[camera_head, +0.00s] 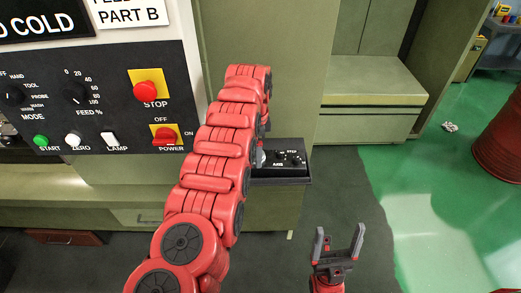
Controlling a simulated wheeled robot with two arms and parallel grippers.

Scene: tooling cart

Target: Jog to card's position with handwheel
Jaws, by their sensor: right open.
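A small black box with AXIS and STEP knobs (281,166) juts out from the green machine front at centre. My red left arm (214,165) reaches up across the view and covers the box's left part. No handwheel shows clearly, and the left gripper is not visible. My right gripper (338,244) is open and empty, low in the view, below and to the right of the box and apart from it. A white sign reading PART B (130,14) is cut off at the top; I cannot tell whether it is the card.
A black control panel (115,88) at left carries MODE and FEED knobs, a red STOP button (147,92), START and ZERO buttons, a LAMP switch and a red POWER switch (166,136). A red drum (503,140) stands at right. The green floor (400,190) is mostly clear.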

